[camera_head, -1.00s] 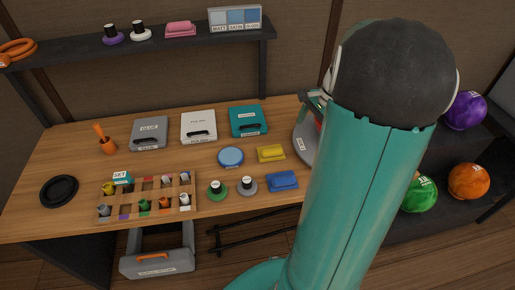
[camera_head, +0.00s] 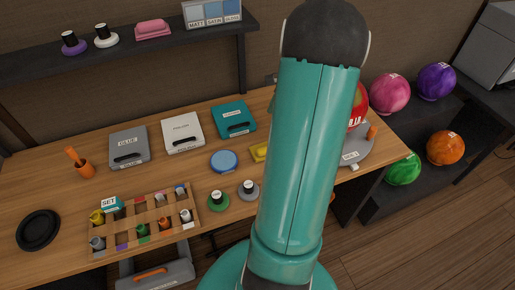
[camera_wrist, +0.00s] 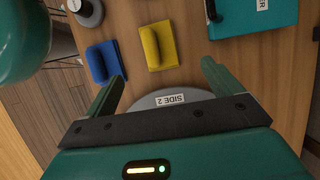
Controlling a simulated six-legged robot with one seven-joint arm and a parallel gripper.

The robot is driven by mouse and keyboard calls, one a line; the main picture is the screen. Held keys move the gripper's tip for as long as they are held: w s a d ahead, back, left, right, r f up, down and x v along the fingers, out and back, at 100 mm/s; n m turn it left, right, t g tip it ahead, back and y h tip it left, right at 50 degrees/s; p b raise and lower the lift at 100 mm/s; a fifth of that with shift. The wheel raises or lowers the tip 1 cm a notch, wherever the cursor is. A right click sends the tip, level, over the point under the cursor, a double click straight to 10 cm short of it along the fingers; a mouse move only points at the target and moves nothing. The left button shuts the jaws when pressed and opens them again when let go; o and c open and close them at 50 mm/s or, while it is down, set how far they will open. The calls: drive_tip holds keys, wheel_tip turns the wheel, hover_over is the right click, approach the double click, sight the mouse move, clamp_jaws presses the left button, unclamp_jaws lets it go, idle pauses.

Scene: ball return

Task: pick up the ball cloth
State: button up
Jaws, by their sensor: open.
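No thing in view is labelled clearly as the ball cloth. A pink folded-looking stack (camera_head: 153,29) lies on the wall shelf and may be the cloth, but I cannot tell. My gripper (camera_wrist: 163,86) is open and empty in the wrist view, above the wooden table. Its fingers are spread over the edge of a grey round base (camera_wrist: 172,97) marked SIDE 2. A blue block (camera_wrist: 105,60) and a yellow block (camera_wrist: 158,46) with raised grips lie just beyond the fingers. In the head view my arm hides the gripper and the blue block.
A red ball (camera_head: 358,108) sits by the grey base (camera_head: 352,157). Several coloured balls, including a pink one (camera_head: 390,94), rest on the dark rack at right. Cases, a blue disc (camera_head: 224,161) and a compartment tray (camera_head: 127,239) crowd the table (camera_head: 55,187).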

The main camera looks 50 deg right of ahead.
sight(264, 146)
drive_tip(key=x, duration=0.7)
drive_tip(key=shift+s+d+f, duration=0.1)
drive_tip(key=shift+s+f, duration=0.1)
drive_tip(key=shift+s, duration=0.15)
drive_tip(key=x, duration=0.5)
drive_tip(key=shift+w+a+f, duration=0.2)
drive_tip(key=shift+w+a, duration=0.25)
drive_tip(key=c, duration=1.1)
